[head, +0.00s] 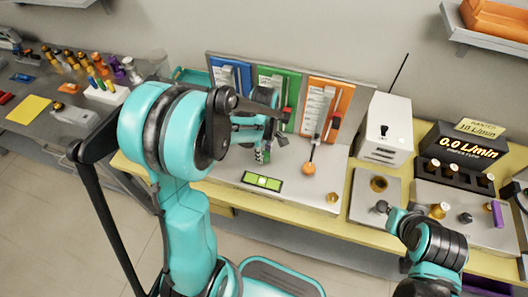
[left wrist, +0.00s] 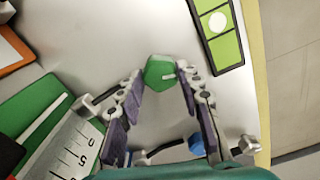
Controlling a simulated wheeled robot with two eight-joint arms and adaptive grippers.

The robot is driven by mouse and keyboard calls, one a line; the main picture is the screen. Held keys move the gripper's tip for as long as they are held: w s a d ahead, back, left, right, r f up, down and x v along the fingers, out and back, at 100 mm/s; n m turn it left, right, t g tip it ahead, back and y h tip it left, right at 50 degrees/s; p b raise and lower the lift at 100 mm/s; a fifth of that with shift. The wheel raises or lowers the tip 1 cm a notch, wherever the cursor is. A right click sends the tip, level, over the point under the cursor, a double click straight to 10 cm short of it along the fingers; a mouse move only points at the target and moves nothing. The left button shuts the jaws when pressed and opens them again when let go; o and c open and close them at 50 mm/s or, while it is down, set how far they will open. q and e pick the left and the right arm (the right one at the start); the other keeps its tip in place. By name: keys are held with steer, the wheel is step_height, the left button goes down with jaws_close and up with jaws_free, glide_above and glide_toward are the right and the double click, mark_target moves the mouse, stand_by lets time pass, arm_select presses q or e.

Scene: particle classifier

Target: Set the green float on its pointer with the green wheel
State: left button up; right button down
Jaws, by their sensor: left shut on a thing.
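The green wheel (left wrist: 160,72) sits on the grey plate, between the fingertips of my left gripper (left wrist: 158,82) in the left wrist view. The gripper is shut on it. In the head view my left gripper (head: 264,150) is low in front of the panels. The green panel (head: 292,82) stands upright behind it with a white scale; the scale (left wrist: 80,140) also shows in the left wrist view. My gripper covers much of the green gauge, so its float and pointer cannot be made out. My right arm shows at lower right, its fingers not clearly.
The blue panel (head: 228,72) and orange panel (head: 345,98) flank the green one. An orange wheel (head: 309,168) and a blue wheel (left wrist: 197,143) are nearby. A green display (head: 262,181) lies in front. A white box (head: 388,125) and black readout (head: 462,145) stand right.

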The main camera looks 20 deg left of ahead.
arm_select(q)
steer(key=shift+m, duration=1.2)
steer(key=o, duration=1.1)
steer(key=shift+o, duration=0.2)
step_height(320, 180, up, 12)
